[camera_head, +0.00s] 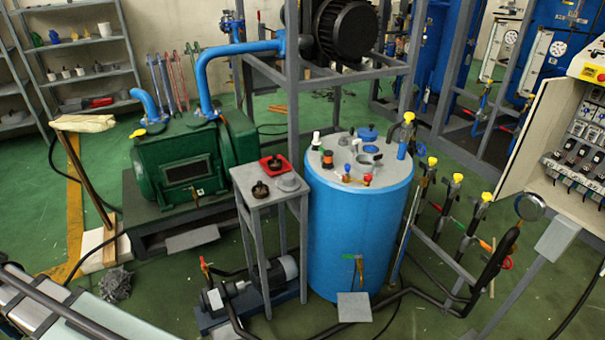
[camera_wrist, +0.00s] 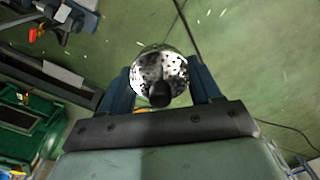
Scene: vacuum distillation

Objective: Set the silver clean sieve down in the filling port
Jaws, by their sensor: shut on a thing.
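A round silver sieve (camera_wrist: 160,72) with many small holes and a black knob (camera_wrist: 159,94) shows in the wrist view. My gripper (camera_wrist: 160,85) has its two dark blue fingers on either side of the sieve and is shut on it. Green floor shows below it, with the tank top out of that view. In the head view the blue tank (camera_head: 355,235) stands upright right of centre. A round grey opening (camera_head: 370,150) on its lid looks like the filling port; its inside is too small to make out. I cannot make out my gripper in the head view.
A blue cap (camera_head: 367,133), valves and small fittings crowd the tank lid. A small grey stand (camera_head: 262,205) left of the tank holds a red tray (camera_head: 274,160) and dark knobbed pieces. A green pump (camera_head: 180,160), frame posts and yellow-topped valves (camera_head: 457,178) surround the tank.

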